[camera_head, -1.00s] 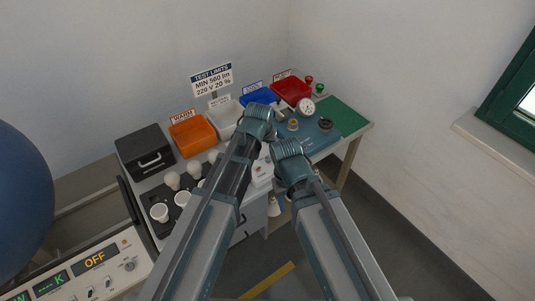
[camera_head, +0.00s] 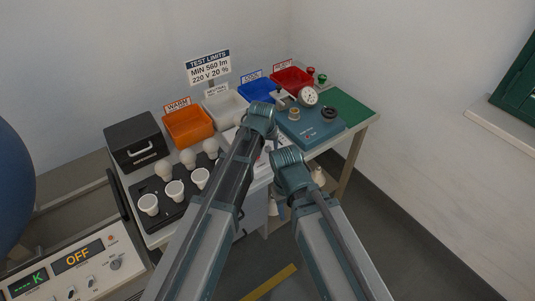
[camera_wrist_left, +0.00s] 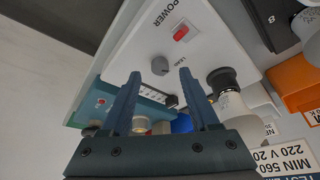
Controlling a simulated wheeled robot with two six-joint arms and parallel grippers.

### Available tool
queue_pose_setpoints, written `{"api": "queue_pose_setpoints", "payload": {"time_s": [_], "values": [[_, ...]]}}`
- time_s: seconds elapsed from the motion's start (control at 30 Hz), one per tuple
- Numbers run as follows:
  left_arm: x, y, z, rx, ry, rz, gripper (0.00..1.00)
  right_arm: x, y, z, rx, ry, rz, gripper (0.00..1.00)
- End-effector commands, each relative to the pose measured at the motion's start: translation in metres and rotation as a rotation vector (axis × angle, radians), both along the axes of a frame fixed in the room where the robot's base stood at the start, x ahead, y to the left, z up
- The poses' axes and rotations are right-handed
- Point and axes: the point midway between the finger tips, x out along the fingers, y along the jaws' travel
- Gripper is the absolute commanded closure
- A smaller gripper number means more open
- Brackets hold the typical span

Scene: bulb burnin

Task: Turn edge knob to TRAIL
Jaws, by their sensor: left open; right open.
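The edge knob (camera_wrist_left: 160,66) is a small grey round knob on a white control box (camera_wrist_left: 205,50), with the word LEAD beside it. A TRAIL marking cannot be made out. A red POWER switch (camera_wrist_left: 181,33) sits on the same face. My left gripper (camera_wrist_left: 160,76) is open, its two blue fingers on either side of the knob in the picture. Whether they touch it cannot be told. In the head view the box (camera_head: 267,150) shows partly between my arms, and the left fingers are hidden. My right gripper (camera_head: 288,168) is lower, its fingertips hidden by its wrist.
White bulbs stand on a black tray (camera_head: 160,209). Behind are an orange bin (camera_head: 188,128), a white bin (camera_head: 225,108), a blue bin (camera_head: 258,90) and a red bin (camera_head: 292,79). A teal fixture (camera_head: 312,132) with a gauge (camera_head: 308,97) stands right. A panel reading OFF (camera_head: 78,257) is lower left.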

Motion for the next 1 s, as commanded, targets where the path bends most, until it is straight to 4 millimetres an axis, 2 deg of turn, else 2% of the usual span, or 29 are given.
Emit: {"api": "queue_pose_setpoints", "payload": {"time_s": [0.03,0.13,0.5,0.83,1.0], "values": [[0.004,-0.001,-0.013,0.000,0.000,0.000,0.39,0.000,0.000,-0.013,0.000,0.000,0.000,0.50],[0.007,-0.001,-0.020,0.000,0.000,0.000,0.39,0.000,0.000,-0.020,0.000,0.000,0.000,0.50],[0.009,-0.001,-0.022,0.000,0.000,0.000,0.39,0.000,0.000,-0.022,0.000,0.000,0.000,0.50],[0.009,-0.001,-0.022,0.000,0.000,0.000,0.98,0.000,0.000,-0.022,0.000,0.000,0.000,0.50],[0.009,-0.001,-0.022,0.000,0.000,0.000,1.00,0.000,0.000,-0.022,0.000,0.000,0.000,0.50]]}}
